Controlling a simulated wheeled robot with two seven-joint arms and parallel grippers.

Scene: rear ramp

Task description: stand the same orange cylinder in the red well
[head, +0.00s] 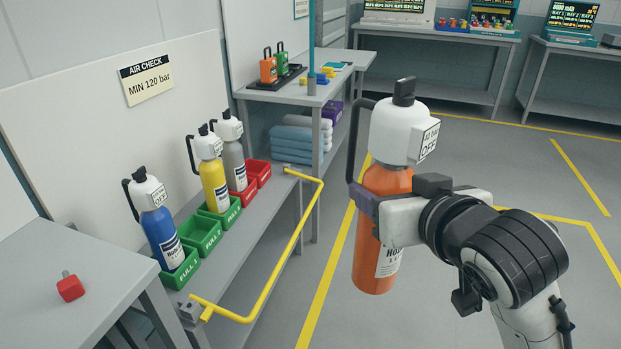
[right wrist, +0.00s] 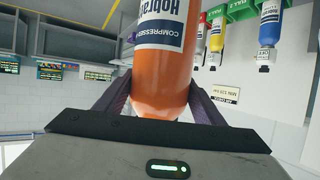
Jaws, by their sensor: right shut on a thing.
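The orange cylinder (head: 383,262), with a white shroud, black top and a tag reading OFF, is upright in the air right of the rack. My right gripper (head: 372,205) is shut around its body. The right wrist view shows the orange body (right wrist: 162,75) between the two fingers (right wrist: 160,100). In the head view, the red wells are at the rack's far end. One red well (head: 247,194) holds a grey cylinder (head: 232,155). The farthest red well (head: 259,170) looks empty, though its inside is only partly seen. My left gripper is not in view.
Green wells hold a blue cylinder (head: 157,222) and a yellow cylinder (head: 213,182); the green well FULL 2 (head: 204,239) between them is empty. A yellow rail (head: 300,236) runs along the rack's front. A blue post (head: 312,45) stands beyond. Open floor lies right.

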